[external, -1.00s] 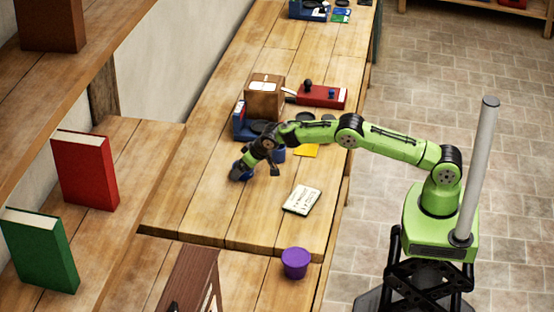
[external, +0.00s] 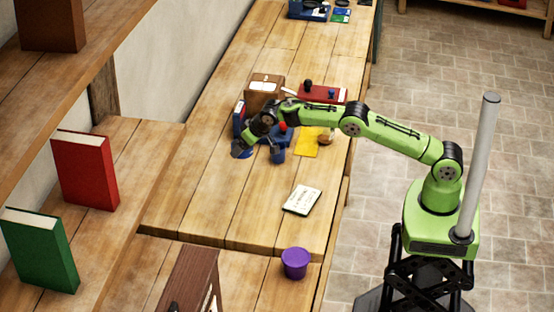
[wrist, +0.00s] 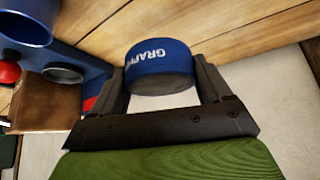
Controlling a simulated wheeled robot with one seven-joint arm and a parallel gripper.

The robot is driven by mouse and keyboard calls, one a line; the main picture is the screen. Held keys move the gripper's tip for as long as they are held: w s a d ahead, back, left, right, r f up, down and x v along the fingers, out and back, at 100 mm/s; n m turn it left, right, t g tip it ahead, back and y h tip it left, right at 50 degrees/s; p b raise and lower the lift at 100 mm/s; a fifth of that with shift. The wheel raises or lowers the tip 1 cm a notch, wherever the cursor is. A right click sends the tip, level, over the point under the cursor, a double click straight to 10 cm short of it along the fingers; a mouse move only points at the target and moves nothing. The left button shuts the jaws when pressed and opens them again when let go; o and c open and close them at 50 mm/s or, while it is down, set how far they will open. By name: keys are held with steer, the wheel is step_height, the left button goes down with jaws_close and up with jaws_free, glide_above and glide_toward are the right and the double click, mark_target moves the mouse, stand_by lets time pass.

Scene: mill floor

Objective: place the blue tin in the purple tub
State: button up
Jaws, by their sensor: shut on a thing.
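The blue tin (wrist: 160,62), with white lettering on its side, is between my gripper's two fingers in the wrist view. My gripper (wrist: 163,82) is shut on it. In the external view my gripper (external: 243,148) is over the far left part of the wooden bench, and the tin is small and hard to make out there. The tin appears held clear of the bench. The purple tub (external: 295,264) stands upright on the nearer part of the bench, well toward the front and right of my gripper. Its inside is only partly visible.
A blue cup (external: 278,154) stands close to my gripper. A white notepad (external: 302,199) lies between gripper and tub. A brown cabinet (external: 190,280) stands left of the tub.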

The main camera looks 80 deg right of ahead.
steer(key=shift+r, duration=0.55)
steer(key=s+a+r+n+y, duration=0.25)
steer(key=a+n, duration=0.25)
steer(key=a, duration=0.9)
step_height(320, 180, up, 5)
steer(key=n+g+y+b, duration=0.1)
steer(key=n+g+y, duration=0.35)
steer(key=n, duration=0.75)
glide_above(293, 259)
steer(key=d, duration=0.2)
steer(key=t+y, duration=0.1)
steer(key=shift+n, duration=0.3)
steer(key=f, duration=0.3)
steer(key=f+b, duration=0.1)
steer(key=f, duration=0.3)
steer(key=s+f+b, duration=0.1)
steer(key=f, duration=0.2)
steer(key=shift+f, duration=0.25)
steer(key=shift+r, duration=0.1)
steer(key=shift+f, duration=0.2)
steer(key=o, duration=1.2)
